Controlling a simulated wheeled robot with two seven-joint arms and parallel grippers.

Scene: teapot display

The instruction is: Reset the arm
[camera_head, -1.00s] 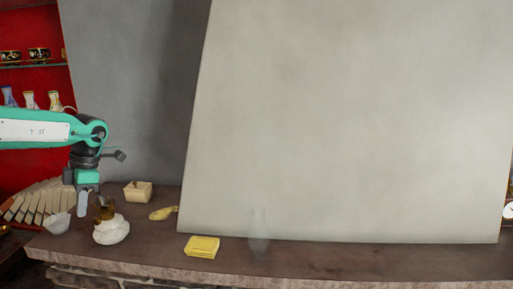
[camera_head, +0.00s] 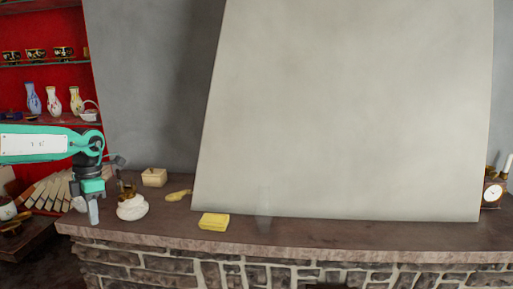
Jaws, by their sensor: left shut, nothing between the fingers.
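My left arm comes in from the left edge, green and black with a white panel. Its left gripper (camera_head: 93,212) points down over the left end of the stone mantel shelf (camera_head: 330,233), shut and empty. The gripper is just left of a white round pot (camera_head: 132,207) with a brown-gold top. I cannot tell whether they touch. A small pale rounded thing is partly hidden behind the gripper. My right gripper is not in view.
A cream lidded box (camera_head: 154,177), a yellow spoon-like item (camera_head: 178,195), a folded yellow cloth (camera_head: 214,221) and a faint clear glass (camera_head: 264,210) are on the shelf. A clock (camera_head: 492,194) stands far right. Red shelves (camera_head: 45,75) hold vases and cups. The shelf's right half is mostly clear.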

